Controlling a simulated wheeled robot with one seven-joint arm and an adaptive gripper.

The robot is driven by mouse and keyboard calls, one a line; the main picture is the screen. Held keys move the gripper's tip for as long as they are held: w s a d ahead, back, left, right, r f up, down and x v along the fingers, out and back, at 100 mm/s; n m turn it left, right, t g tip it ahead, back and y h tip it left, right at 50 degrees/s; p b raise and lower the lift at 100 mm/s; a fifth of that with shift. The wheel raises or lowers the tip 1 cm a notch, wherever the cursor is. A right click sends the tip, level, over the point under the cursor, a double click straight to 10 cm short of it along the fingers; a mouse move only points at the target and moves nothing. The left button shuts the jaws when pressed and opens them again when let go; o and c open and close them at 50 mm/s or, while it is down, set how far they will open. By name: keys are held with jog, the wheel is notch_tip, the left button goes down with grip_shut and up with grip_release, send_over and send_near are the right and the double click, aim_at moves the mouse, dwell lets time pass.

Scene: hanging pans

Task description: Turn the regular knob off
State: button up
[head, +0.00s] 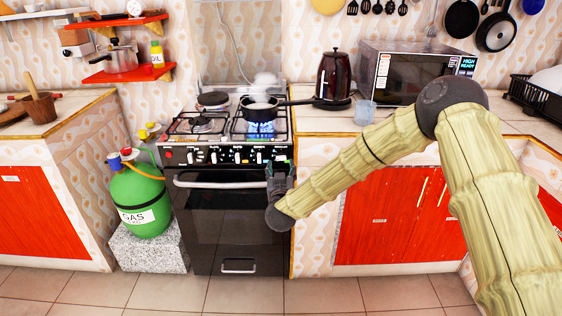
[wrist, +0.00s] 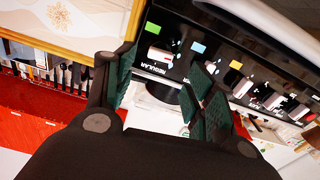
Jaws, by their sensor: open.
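The regular knob (wrist: 159,55) is a pale knob on the black stove panel (wrist: 215,55), with a green tag at one side and the word REGULAR at the other. My gripper (head: 279,167) is open at the right end of the stove front in the head view, covering that part of the panel. In the wrist view, the fingers of my gripper (wrist: 164,60) stand apart, and the knob shows in the gap between or just beyond their tips. Contact is not clear. Blue flame (head: 262,128) burns under a pan (head: 260,109) on the front right burner.
Other knobs (head: 213,157) line the panel to the left. The oven handle (head: 222,182) runs just below. The pan's black handle extends right over the hob. A green gas cylinder (head: 140,200) stands left of the stove; red cabinets (head: 390,215) stand right.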

aim_at(281, 159)
jog(key=shift+w, duration=3.15)
jog(key=c, duration=1)
